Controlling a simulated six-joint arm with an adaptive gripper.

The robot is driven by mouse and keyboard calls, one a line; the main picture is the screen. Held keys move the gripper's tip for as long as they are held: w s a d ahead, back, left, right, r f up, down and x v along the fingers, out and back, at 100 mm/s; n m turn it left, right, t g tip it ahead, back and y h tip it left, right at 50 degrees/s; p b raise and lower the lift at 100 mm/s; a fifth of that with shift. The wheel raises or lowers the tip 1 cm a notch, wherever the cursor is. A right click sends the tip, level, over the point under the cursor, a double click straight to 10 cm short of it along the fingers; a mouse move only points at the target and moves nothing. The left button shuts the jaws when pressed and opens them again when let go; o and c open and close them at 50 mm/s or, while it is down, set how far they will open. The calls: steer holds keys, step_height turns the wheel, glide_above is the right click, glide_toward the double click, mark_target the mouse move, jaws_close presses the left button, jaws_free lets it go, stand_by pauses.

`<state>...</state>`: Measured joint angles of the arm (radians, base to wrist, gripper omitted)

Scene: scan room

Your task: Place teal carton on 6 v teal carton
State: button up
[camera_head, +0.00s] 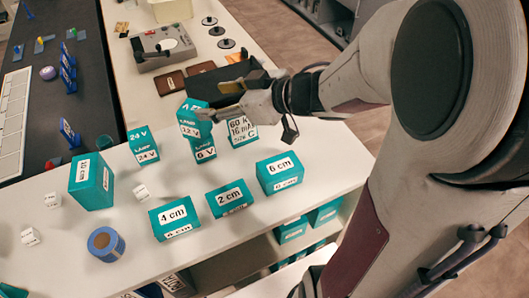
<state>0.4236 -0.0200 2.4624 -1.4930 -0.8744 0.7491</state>
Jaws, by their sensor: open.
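A teal carton marked 12 V (189,129) appears to rest on top of the teal carton marked 6 V (205,153) in the middle of the white counter. The upper carton looks slightly turned relative to the lower one. My gripper (212,100) is open at the upper carton's top right, its fingers reaching in from the right. One finger overlaps the carton's upper edge in the picture; I cannot tell whether it touches. The 6 V carton stands upright, its top hidden by the upper carton.
A 24 V carton (143,147) stands left of the stack, and a white-labelled carton (241,131) stands close on the right. Teal cartons marked 10 cm (92,182), 4 cm (176,219), 2 cm (229,198) and 6 cm (280,173) surround the front. A blue roll (105,244) stands front left.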

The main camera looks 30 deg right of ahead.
steer(key=w+d+r+m+t+h, duration=0.2)
steer(key=d+r+m+h, duration=0.1)
steer(key=d+r+h, duration=0.3)
steer(key=s+d+m+g+h, duration=0.1)
steer(key=s+d+m+h, duration=0.25)
steer(key=s+d, duration=0.2)
steer(key=s+a+f+g+y, duration=0.1)
steer(key=s+a+f+g, duration=0.1)
steer(key=s, duration=0.7)
steer(key=s+a+f+m+g+y, duration=0.1)
steer(key=s+a+f+g, duration=0.1)
steer(key=s+a, duration=0.5)
steer(key=s+g, duration=0.1)
steer(key=s, duration=0.2)
steer(key=shift+a+f+g, duration=0.15)
steer(key=shift+f+g, duration=0.05)
steer(key=shift+g, duration=0.2)
